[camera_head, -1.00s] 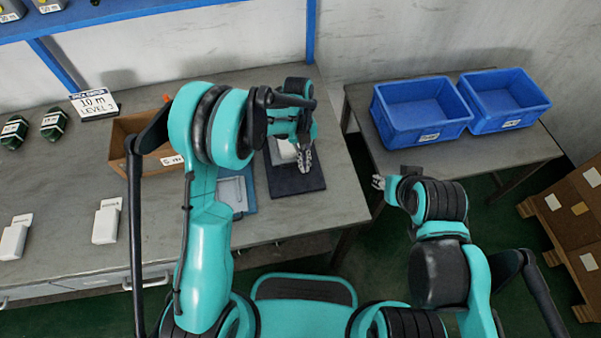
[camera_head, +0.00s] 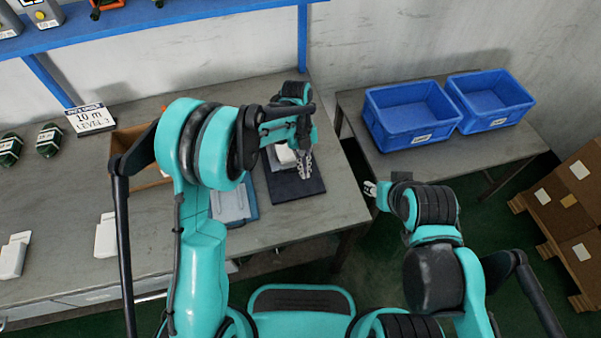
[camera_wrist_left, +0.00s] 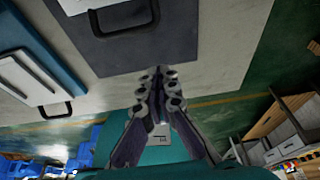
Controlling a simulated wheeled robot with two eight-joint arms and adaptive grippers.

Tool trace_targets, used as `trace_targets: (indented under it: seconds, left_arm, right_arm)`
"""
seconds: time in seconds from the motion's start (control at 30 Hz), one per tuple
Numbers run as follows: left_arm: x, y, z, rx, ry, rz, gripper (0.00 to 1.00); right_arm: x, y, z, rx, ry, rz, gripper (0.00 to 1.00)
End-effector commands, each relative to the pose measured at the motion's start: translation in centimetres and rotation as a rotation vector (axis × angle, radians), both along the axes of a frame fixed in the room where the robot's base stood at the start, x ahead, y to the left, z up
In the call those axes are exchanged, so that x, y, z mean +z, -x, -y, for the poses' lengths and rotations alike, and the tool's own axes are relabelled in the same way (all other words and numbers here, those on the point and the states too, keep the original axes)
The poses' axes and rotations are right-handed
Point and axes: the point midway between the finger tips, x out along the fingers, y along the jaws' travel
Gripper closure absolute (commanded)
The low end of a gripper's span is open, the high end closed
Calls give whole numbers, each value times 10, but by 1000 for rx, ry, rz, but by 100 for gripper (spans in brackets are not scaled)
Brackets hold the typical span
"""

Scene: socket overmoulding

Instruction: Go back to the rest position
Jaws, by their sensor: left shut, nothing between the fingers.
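My left gripper (camera_head: 305,168) is at the right side of a dark pad (camera_head: 296,190) on the workbench in the head view. A pale block (camera_head: 283,155) sits on that pad, partly hidden by my left arm. In the left wrist view, the left gripper (camera_wrist_left: 160,80) has its fingertips together with nothing between them, just off the pad (camera_wrist_left: 118,45) and its black handle. My right gripper (camera_head: 370,188) shows only its small tips, beside the workbench's right edge; its opening is too small to judge.
Two blue bins, a left one (camera_head: 412,140) and a right one (camera_head: 490,122), stand on the right table. A brown box (camera_head: 125,146) is partly hidden behind my left arm. Cartons (camera_head: 570,200) stand at far right.

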Motion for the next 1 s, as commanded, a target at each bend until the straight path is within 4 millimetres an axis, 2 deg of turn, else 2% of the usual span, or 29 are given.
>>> trace_targets:
  seconds: [0.03, 0.1, 0.3, 0.73, 0.87, 1.0]
  left_arm:
    - [15, -4, -1, 0, 0, 0, 100]
    - [28, -8, -2, 0, 0, 0, 100]
    - [54, -16, -5, -2, 1, -1, 100]
    - [64, -17, -8, 26, -6, 5, 100]
    - [84, -11, -21, 204, -44, 45, 100]
    - [120, 5, -47, 582, -99, 120, 100]
  right_arm:
    - [8, 0, 0, 0, 0, 0, 60]
    - [13, 0, 0, 0, 0, 0, 60]
    - [21, 0, 0, 0, 0, 0, 60]
    - [22, 0, 0, 0, 0, 0, 60]
    - [22, 0, 0, 0, 0, 0, 60]
    - [22, 0, 0, 0, 0, 0, 60]
